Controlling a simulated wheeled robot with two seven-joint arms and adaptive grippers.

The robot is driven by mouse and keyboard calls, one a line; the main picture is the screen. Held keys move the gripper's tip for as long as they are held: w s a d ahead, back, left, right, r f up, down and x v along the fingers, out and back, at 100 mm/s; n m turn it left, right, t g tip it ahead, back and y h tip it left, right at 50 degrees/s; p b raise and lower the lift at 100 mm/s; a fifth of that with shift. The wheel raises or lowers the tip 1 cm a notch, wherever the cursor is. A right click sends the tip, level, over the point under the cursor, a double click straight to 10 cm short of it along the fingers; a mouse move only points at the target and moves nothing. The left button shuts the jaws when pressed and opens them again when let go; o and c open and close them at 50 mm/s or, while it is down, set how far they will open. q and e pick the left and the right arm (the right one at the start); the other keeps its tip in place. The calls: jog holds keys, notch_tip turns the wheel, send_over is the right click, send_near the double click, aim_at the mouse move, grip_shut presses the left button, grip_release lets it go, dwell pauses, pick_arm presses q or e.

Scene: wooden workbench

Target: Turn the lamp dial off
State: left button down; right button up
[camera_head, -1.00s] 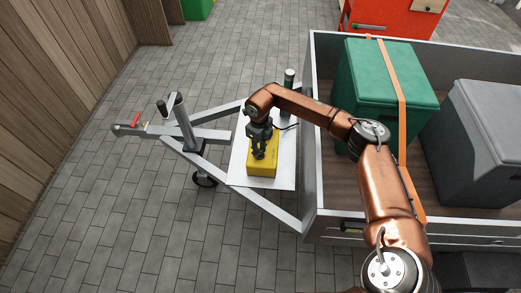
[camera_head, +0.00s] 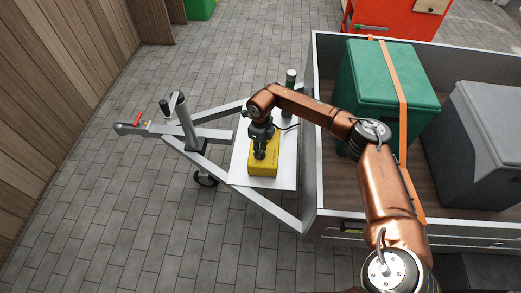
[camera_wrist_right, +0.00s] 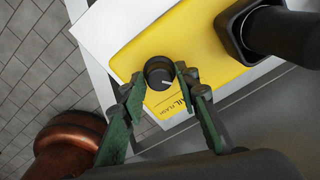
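A yellow lamp box (camera_head: 264,167) stands on the white plate of the trailer's drawbar. It also fills the middle of the right wrist view (camera_wrist_right: 190,50). The lamp's round black dial (camera_wrist_right: 158,74), with a pale pointer line, shows in the wrist view and is hidden in the head view. My right gripper (camera_head: 259,153) is above the lamp. In the wrist view its green-padded fingertips (camera_wrist_right: 160,76) lie on either side of the dial, very close to its rim. I cannot tell if they touch it. My left gripper is not in view.
A black post-like part (camera_wrist_right: 262,33) rises beside the dial in the wrist view. The trailer wall (camera_head: 312,190) stands right of the lamp. A green box (camera_head: 375,85) and grey box (camera_head: 485,140) sit in the trailer. Paving at the left is free.

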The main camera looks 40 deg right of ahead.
jog(key=shift+o, duration=1.3)
notch_tip(320, 180, up, 12)
